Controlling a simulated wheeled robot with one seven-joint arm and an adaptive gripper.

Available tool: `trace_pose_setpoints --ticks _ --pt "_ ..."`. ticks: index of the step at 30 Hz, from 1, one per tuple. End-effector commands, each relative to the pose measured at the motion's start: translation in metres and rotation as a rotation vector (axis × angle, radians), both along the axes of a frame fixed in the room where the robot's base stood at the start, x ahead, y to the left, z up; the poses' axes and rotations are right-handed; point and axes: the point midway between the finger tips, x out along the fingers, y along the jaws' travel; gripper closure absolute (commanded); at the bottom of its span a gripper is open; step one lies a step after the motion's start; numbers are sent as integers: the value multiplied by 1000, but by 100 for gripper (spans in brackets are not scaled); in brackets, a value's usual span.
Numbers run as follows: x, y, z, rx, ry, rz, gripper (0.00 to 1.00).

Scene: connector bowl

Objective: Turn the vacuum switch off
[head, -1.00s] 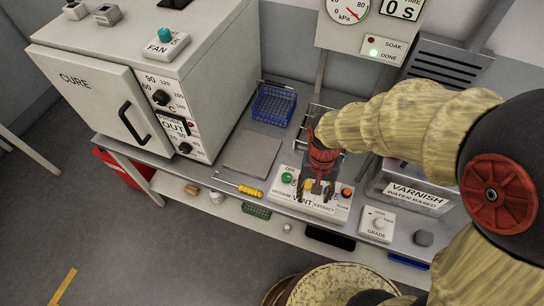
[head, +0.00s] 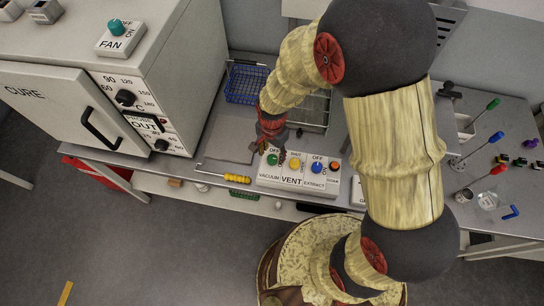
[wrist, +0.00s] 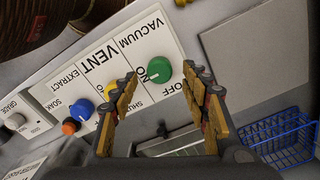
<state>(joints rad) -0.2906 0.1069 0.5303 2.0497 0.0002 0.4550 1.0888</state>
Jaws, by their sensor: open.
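The vacuum switch is a green round knob (head: 272,159) at the left end of a white panel (head: 284,183), above the label VACUUM. It also shows in the wrist view (wrist: 159,69), with OFF printed on one side and ON on the other. A small pale mark shows on the knob, but I cannot tell its setting surely. My gripper (head: 270,145) is over this end of the panel. In the wrist view my open gripper (wrist: 163,80) has one finger on each side of the green knob, with nothing held. I cannot tell whether the fingers touch it.
A yellow vent knob (head: 295,162), a blue extract knob (head: 317,167) and an orange soak button (head: 335,166) sit close to the right. A yellow-handled tool (head: 236,179) lies left of the panel. A blue basket (head: 246,83) stands behind; the oven (head: 150,75) is left.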

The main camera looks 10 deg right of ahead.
Motion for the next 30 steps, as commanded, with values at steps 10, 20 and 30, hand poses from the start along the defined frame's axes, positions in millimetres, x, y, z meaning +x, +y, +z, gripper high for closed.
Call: trace_pose_setpoints --ticks 10,20,30 --pt "0 0 -32 0 0 1 54" --pt "0 0 -32 0 0 1 58" --pt "0 0 -32 0 0 1 78"
